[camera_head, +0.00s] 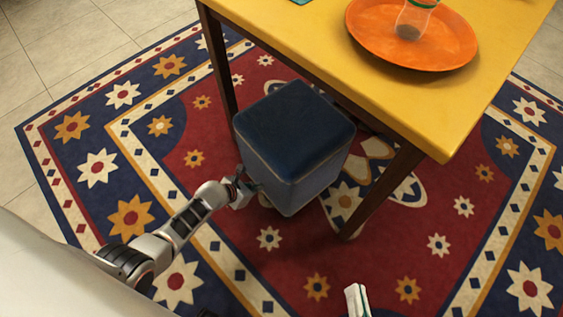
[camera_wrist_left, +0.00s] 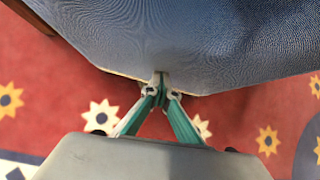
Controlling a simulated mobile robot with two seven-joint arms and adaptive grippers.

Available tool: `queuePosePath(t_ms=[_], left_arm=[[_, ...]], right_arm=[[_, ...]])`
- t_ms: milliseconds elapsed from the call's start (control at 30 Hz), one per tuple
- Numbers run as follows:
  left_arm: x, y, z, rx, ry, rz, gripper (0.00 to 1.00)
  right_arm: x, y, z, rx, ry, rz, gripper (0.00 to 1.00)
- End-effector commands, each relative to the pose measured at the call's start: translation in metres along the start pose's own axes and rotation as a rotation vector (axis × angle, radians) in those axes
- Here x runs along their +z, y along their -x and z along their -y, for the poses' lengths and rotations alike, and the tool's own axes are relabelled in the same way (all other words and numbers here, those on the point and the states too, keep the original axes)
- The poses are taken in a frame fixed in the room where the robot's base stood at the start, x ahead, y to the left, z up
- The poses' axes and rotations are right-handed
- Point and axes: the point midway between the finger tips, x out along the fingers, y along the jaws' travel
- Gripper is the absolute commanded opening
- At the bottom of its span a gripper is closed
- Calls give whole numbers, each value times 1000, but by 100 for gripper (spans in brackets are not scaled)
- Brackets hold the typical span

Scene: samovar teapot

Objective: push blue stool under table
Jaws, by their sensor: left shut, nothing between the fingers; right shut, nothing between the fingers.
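The blue stool (camera_head: 295,130) is a padded cube standing upright on the rug at the near-left side of the yellow table (camera_head: 420,115). It stands between two dark table legs, its far side close to the table edge; I cannot tell how much is underneath. My left gripper (camera_head: 247,187) is shut and empty at the stool's near-left side, low down. In the left wrist view the closed green fingertips (camera_wrist_left: 161,80) meet the blue stool side (camera_wrist_left: 200,40) and seem to touch it. My right gripper (camera_head: 357,300) is shut and only partly visible at the bottom edge.
The patterned rug (camera_head: 290,275) is clear in front.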

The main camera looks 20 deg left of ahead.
Motion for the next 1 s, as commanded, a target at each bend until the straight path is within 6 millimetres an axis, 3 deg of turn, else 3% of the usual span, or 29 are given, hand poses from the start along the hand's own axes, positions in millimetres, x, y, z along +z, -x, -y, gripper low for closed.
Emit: queuePosePath(t_ms=[33, 333, 1000], left_arm=[[10, -2, -1, 2, 1, 10, 0], [22, -13, -1, 3, 2, 10, 0], [29, -21, 0, 2, 2, 7, 0]], right_arm=[[0, 0, 0, 0, 0, -1, 0], [2, 0, -1, 2, -2, 4, 0], [5, 0, -2, 4, -4, 10, 0]])
